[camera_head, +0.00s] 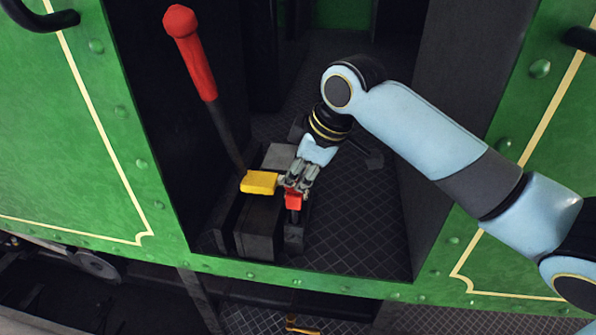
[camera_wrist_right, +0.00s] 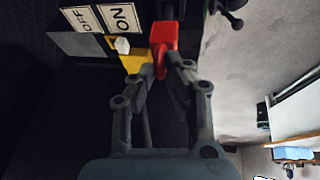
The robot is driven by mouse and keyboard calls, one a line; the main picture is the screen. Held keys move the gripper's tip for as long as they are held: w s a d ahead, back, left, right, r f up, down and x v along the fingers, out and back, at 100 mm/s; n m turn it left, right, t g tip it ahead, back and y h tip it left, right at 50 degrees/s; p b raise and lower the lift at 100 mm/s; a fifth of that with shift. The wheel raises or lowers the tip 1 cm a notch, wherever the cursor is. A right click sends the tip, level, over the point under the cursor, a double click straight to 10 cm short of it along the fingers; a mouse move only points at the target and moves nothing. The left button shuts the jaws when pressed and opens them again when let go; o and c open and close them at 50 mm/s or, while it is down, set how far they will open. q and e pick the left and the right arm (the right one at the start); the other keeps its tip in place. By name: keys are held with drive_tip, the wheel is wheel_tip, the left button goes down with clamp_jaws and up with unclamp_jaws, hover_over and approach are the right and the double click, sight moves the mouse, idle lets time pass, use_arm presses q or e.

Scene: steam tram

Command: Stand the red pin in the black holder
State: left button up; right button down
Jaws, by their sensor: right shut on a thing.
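The red pin (camera_head: 293,201) is between the fingers of my right gripper (camera_head: 297,180), which is shut on it. In the right wrist view, the red pin (camera_wrist_right: 164,37) shows at the fingertips of the gripper (camera_wrist_right: 161,72). In the head view a narrow black block (camera_head: 294,238), which looks like the black holder, stands just below the pin. I cannot tell whether the pin's lower end is in it or above it. My left gripper is not in view.
A yellow piece (camera_head: 259,182) sits left of the pin, on a dark box (camera_head: 259,225). A tall red-handled lever (camera_head: 195,60) leans behind it. ON and OFF plates (camera_wrist_right: 121,17) show in the wrist view. Chequered floor (camera_head: 355,230) to the right is clear. Green panels flank the opening.

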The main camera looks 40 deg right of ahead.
drive_tip(key=shift+f+b, duration=0.8)
drive_tip(key=shift+f, duration=0.95)
drive_tip(key=c, duration=1.3)
unclamp_jaws()
drive_tip(key=shift+o, duration=0.2)
drive_tip(key=v, duration=1.2)
